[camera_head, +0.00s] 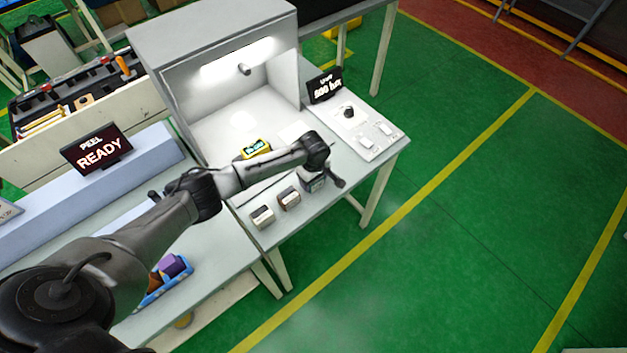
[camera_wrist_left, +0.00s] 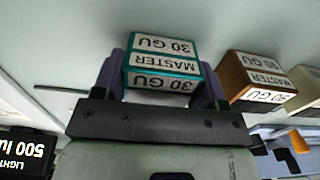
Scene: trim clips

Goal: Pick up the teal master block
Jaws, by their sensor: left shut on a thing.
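The teal master block (camera_wrist_left: 163,64), labelled "MASTER 30 GU", sits between the two fingers of my left gripper (camera_wrist_left: 162,82) in the left wrist view. The fingers are shut on its sides. In the head view the block (camera_head: 313,185) is at the right end of a row of blocks on the grey bench, partly hidden by my left gripper (camera_head: 325,180) and wrist. I cannot tell whether it touches the bench. My right gripper is in neither view.
A brown master block (camera_head: 289,198) and a cream one (camera_head: 262,217) stand to the left along the bench's front edge. A yellow meter (camera_head: 256,148) lies behind, near the lit booth (camera_head: 215,72). A "500 lux" display (camera_head: 325,86) stands to the right.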

